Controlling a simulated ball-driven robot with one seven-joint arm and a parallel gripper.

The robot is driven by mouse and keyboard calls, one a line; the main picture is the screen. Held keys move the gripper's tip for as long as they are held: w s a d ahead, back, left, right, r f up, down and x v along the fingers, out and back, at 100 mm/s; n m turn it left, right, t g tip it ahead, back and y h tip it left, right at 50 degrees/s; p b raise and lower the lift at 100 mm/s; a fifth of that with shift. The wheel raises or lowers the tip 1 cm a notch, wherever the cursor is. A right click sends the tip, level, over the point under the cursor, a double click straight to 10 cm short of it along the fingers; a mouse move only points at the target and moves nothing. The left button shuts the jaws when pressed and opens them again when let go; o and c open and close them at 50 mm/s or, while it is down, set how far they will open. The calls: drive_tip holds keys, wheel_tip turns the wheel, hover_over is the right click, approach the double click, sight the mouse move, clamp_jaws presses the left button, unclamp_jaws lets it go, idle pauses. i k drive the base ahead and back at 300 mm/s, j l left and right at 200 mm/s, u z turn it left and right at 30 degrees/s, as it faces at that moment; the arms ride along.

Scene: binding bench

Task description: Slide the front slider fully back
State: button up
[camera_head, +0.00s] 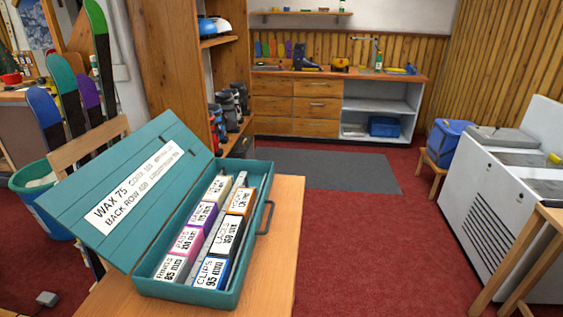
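I cannot make out a front slider in the camera_head view. The nearest object is a teal box (190,292) with its lid (130,190) tipped open to the left. A white label with black writing is on the lid's inner face. Two rows of labelled small boxes stand inside, among them a pink one (187,240), a purple one (202,217), a blue-edged one (211,272) and an orange-edged one (240,202). The box's dark handle (266,217) is on its right side. My gripper is not in view.
The teal box stands on a wooden table (278,250). Beyond it are a grey mat (325,170) and open red carpet (390,250). A wooden back bench (300,105) holds small items. Skis (65,90) lean left.

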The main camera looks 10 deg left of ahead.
sight(247, 187)
drive_tip(key=i+l+u, duration=0.1)
drive_tip(key=i+l, duration=0.45)
drive_tip(key=l, duration=0.15)
drive_tip(key=i+l+u, duration=0.15)
drive_tip(key=i+l, duration=0.4)
drive_tip(key=l, duration=0.25)
drive_tip(key=i+l+u, duration=0.15)
drive_tip(key=l, duration=0.25)
drive_tip(key=i, duration=0.1)
